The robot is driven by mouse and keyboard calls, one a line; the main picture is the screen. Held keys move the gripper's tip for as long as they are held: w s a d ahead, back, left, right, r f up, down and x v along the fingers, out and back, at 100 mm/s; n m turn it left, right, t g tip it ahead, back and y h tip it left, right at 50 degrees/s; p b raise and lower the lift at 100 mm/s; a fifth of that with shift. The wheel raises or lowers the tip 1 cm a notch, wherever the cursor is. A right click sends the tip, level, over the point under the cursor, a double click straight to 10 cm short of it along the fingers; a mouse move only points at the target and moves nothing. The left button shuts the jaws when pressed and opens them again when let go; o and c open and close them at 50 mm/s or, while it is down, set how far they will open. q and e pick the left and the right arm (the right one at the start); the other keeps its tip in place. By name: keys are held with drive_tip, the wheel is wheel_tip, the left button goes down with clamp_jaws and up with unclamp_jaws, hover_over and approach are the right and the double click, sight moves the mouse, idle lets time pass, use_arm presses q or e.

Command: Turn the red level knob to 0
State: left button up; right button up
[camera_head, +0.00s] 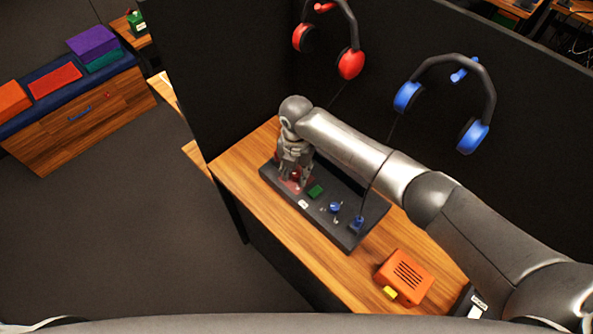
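A dark panel (316,218) lies on the wooden desk. At its far left end is a red part (291,185), seen partly behind and between my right gripper's fingers; I take it to be the red level knob's area, but its pointer and setting cannot be read. My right gripper (294,178) points down over this red part, close to or touching it. The fingers are small and partly hidden, so their opening is unclear. A green part (316,191) and a blue knob (335,207) sit farther right on the panel. My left gripper is not in view.
An orange box (405,273) with a yellow part stands on the desk at the right. A blue plug-like piece (357,223) with a cable sits on the panel's right end. Red headphones (350,64) and blue headphones (473,136) hang on the dark partition behind.

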sight(296, 174)
drive_tip(key=shift+o, duration=0.4)
wheel_tip(296, 174, up, 12)
idle(0.4)
drive_tip(key=shift+s+f, duration=0.1)
idle(0.4)
